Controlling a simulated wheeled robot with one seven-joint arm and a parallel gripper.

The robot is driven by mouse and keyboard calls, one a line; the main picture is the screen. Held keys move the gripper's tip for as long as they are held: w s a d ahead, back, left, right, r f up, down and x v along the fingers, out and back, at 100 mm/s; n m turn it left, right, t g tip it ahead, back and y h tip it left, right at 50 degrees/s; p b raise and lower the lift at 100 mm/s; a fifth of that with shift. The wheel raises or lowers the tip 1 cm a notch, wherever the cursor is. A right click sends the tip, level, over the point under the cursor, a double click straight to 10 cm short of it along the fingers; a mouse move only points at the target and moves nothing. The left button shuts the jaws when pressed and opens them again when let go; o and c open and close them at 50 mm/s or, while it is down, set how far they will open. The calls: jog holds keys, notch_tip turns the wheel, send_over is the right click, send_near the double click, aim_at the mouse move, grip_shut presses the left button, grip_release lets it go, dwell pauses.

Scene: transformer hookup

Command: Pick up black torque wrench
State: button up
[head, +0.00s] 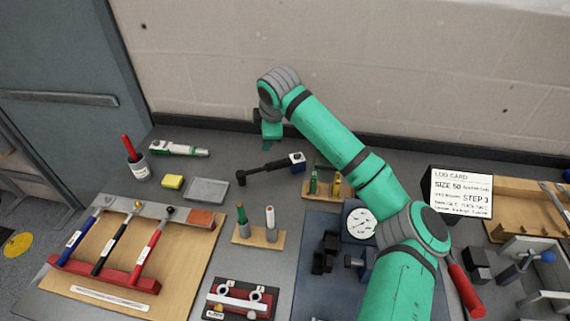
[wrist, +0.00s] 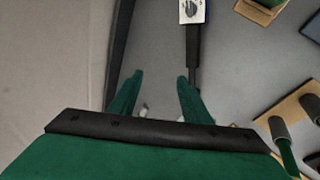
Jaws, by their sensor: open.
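A long black tool (head: 268,167), which looks like a black torque wrench, lies on the grey bench near the wall. A blue-and-white square piece is at its right end. It also shows in the wrist view (wrist: 193,45), running down from the top edge to behind the right finger. My gripper (wrist: 160,78) is open and empty above the bench, with the tool beside its right finger rather than between the fingers. Another black-handled tool (head: 115,240) rests on the left rack.
Blue (head: 84,233) and red (head: 152,242) handled tools flank it on the red rack. A grey tray (head: 206,190), yellow block (head: 172,182) and wooden peg stand (head: 258,237) are nearby. The wall (head: 220,60) is close behind my gripper.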

aim_at(281, 161)
jog(key=s+d+f+n+g, duration=0.1)
jog(key=s+d+f+n, duration=0.1)
jog(key=s+d+n, duration=0.3)
jog(key=w+f, duration=0.1)
jog(key=f, duration=0.2)
jog(key=w+f+m, duration=0.1)
jog(key=w+f, duration=0.1)
jog(key=f, duration=0.1)
jog(key=w+f+m, duration=0.1)
jog(key=f, duration=0.2)
jog(key=shift+w+a, duration=0.1)
jog(key=shift+w, duration=0.3)
jog(key=shift+a, duration=0.1)
jog(key=c, duration=1)
grip_shut()
jog(key=shift+w+r, duration=0.1)
